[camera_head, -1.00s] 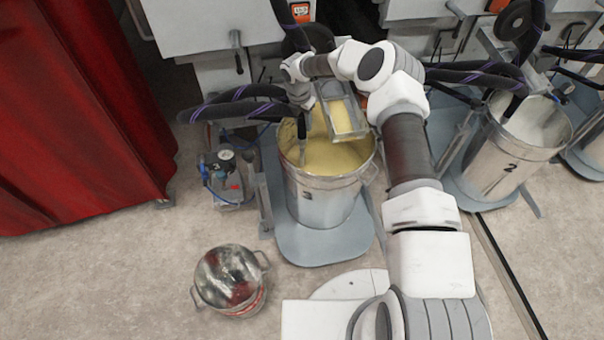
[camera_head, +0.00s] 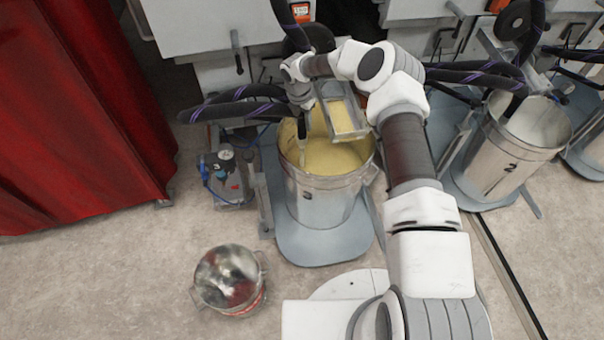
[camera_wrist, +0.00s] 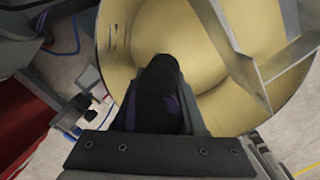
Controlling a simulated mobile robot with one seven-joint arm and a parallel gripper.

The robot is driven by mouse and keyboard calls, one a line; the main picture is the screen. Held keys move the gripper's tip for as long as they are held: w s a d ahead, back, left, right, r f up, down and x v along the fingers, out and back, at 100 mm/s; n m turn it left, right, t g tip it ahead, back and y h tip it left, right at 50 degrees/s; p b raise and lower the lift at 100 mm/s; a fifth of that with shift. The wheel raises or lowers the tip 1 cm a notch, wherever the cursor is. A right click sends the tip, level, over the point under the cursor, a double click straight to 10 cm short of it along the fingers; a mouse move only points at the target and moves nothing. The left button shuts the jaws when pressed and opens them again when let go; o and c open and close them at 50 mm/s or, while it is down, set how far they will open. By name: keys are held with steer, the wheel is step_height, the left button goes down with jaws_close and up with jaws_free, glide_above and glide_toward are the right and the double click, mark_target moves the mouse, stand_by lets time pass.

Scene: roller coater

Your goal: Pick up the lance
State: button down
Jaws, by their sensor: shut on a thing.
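The lance (camera_head: 302,145) is a thin rod hanging down into a metal bucket (camera_head: 318,200) marked 3, which holds yellow liquid. A black hose with purple stripes (camera_head: 240,108) runs to its upper end. My gripper (camera_head: 301,100) is at the top of the lance, over the bucket's left rear rim. In the wrist view my gripper (camera_wrist: 160,112) is shut around a dark, purple-marked part of the lance or its hose (camera_wrist: 160,85), above the yellow interior. The lance's lower tip is not clearly visible.
A metal frame with a yellow-looking tray (camera_head: 342,116) sits over the bucket's right rear. A pump unit (camera_head: 228,175) stands left of the bucket. Bucket 2 (camera_head: 515,150) stands right. A red curtain (camera_head: 75,110) hangs left.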

steer(key=shift+r, duration=0.1)
step_height(320, 180, up, 47)
steer(key=p, duration=3)
steer(key=shift+p, duration=0.3)
